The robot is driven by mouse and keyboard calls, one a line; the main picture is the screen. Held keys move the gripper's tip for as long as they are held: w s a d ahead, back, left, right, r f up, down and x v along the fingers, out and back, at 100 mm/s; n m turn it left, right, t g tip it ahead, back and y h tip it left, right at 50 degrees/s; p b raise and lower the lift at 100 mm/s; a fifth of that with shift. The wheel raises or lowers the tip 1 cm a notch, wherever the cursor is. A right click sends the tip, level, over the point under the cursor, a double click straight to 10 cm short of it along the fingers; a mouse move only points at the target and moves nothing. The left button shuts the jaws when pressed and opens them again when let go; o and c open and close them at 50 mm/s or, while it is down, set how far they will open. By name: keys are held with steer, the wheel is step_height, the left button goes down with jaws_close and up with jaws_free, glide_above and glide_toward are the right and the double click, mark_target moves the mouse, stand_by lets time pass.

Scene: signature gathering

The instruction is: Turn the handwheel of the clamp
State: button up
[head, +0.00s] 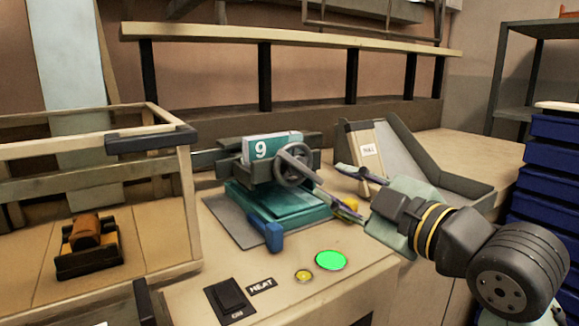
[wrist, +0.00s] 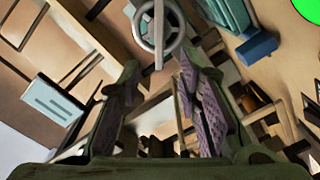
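The clamp (head: 272,200) is a teal machine with a white and teal "9" plate on the workbench. Its grey spoked handwheel (head: 297,164) faces right, toward my gripper (head: 344,190). My gripper is open and empty, a short way to the right of the handwheel and apart from it. In the wrist view the handwheel (wrist: 158,45) shows at the top, ahead of and between the two textured fingers of my gripper (wrist: 160,72). Nothing lies between the fingers. Part of the clamp's right side is hidden behind the fingers in the head view.
A blue lever (head: 267,233) sticks out at the clamp's front. A green button (head: 331,260), a yellow button (head: 303,275) and a black switch (head: 230,299) sit on the bench front. A slanted grey tray (head: 425,165) stands behind my gripper. A wooden-framed box (head: 95,150) is at left.

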mark_target(300, 166)
steer(key=p+x, duration=0.3)
steer(key=x, duration=0.7)
steer(key=shift+w, duration=0.2)
jaws_close()
